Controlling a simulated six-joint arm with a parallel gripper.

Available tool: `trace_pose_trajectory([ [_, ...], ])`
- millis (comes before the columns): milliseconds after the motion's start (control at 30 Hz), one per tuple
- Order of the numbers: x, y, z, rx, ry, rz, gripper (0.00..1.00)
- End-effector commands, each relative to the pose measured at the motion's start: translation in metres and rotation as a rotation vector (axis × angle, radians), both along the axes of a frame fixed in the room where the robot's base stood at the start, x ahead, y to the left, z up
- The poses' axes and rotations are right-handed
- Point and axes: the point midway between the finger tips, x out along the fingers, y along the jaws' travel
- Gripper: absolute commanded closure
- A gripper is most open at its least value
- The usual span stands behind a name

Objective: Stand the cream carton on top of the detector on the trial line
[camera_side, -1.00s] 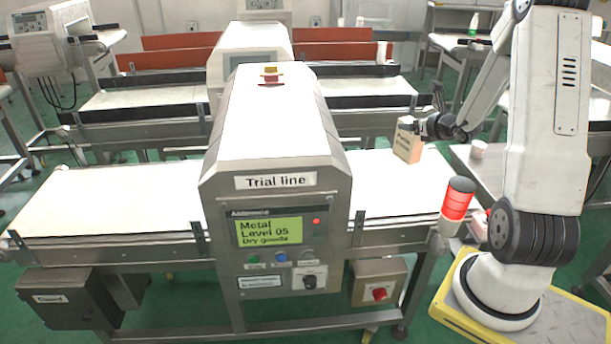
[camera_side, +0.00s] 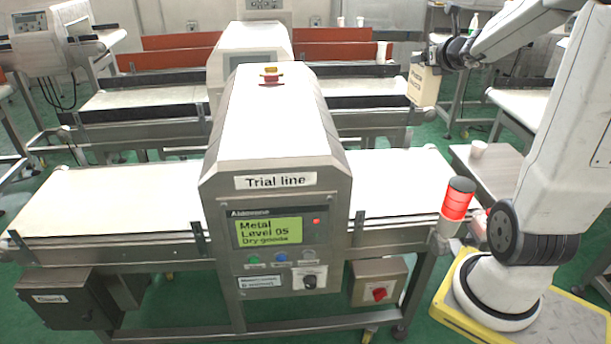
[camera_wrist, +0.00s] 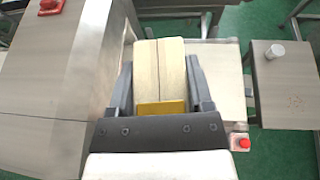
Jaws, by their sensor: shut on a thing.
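The cream carton (camera_side: 423,84) is held up in the air to the right of the detector in the side view, roughly upright. My gripper (camera_side: 432,58) is shut on its upper part. In the wrist view the carton (camera_wrist: 160,68) sits between the two dark fingers of my gripper (camera_wrist: 163,95). The detector (camera_side: 275,125), a metal housing labelled "Trial line", stands over the belt.
The trial line's white belt (camera_side: 400,182) is bare to the right of the detector. A red beacon (camera_side: 457,203) stands at its right front. A small side table (camera_side: 487,172) holds a white cup (camera_side: 479,149). Another detector line (camera_side: 250,45) runs behind.

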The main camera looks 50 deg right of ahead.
Motion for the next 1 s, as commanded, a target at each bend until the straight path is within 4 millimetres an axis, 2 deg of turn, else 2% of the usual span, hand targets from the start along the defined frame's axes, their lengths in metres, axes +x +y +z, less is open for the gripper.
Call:
trace_pose_trajectory([
  [33,-0.0009,0.0014,0.0066,-0.004,-0.003,-0.007,1.0],
  [200,-0.0031,0.0029,0.0136,-0.001,-0.002,-0.023,1.0],
  [1000,-0.0035,0.0029,0.0137,0.0,-0.001,-0.025,1.0],
])
